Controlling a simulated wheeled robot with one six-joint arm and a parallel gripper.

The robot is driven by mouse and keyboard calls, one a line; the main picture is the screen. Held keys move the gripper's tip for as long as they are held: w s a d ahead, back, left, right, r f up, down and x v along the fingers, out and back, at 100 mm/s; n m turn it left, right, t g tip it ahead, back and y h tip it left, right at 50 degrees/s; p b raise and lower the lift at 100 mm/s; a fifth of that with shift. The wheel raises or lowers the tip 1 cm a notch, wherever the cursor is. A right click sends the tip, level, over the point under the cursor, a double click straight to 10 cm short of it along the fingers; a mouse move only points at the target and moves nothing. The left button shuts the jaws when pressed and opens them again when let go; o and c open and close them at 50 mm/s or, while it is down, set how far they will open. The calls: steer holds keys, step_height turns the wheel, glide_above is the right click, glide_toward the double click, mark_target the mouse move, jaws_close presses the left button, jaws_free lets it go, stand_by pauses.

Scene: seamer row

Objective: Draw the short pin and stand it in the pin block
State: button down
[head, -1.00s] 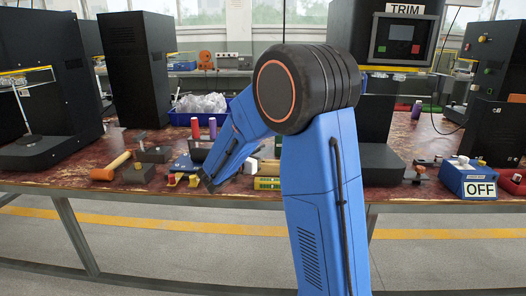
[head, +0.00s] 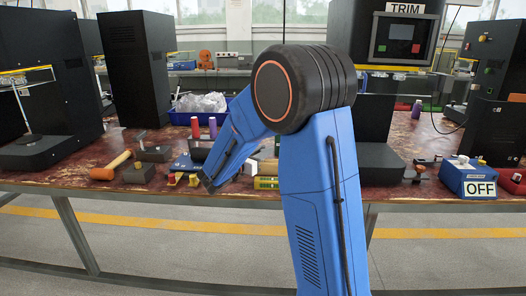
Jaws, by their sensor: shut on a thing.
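My blue arm reaches over the front edge of the workbench, and its lower end stops just right of two small red-and-yellow pieces (head: 173,179). My gripper's jaws cannot be made out; the arm hides them, with whatever they may hold. Two small dark blocks stand left of the arm: one near the front edge (head: 139,174) and one behind it (head: 155,154) with a thin upright rod. I cannot tell which is the pin block. No short pin can be picked out with certainty.
Purple and red spools (head: 212,128) stand before a blue bin (head: 183,118). A blue box marked OFF (head: 468,178) stands right. Tall black machines (head: 137,70) rise behind.

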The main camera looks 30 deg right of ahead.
steer(key=shift+f, duration=0.35)
steer(key=c, duration=1.5)
jaws_free()
steer(key=shift+o, duration=0.2)
steer(key=v, duration=1.7)
steer(key=shift+s+a, duration=0.15)
steer(key=shift+a, duration=0.05)
steer(key=s+d+f+m+g+y, duration=0.2)
steer(key=s+d+m+g+y, duration=0.15)
steer(key=s+m, duration=0.45)
steer(key=s+d+f+m+g+y, duration=0.1)
steer(key=s+d+m+g+y, duration=0.3)
steer(key=s, duration=0.9)
steer(key=s+a+f+m+t+y, duration=0.1)
steer(key=s+a+m+t+y, duration=0.4)
steer(key=s+a+m+y, duration=0.4)
steer(key=s+a+m, duration=0.1)
steer(key=s, duration=0.2)
steer(key=shift+f, duration=0.3)
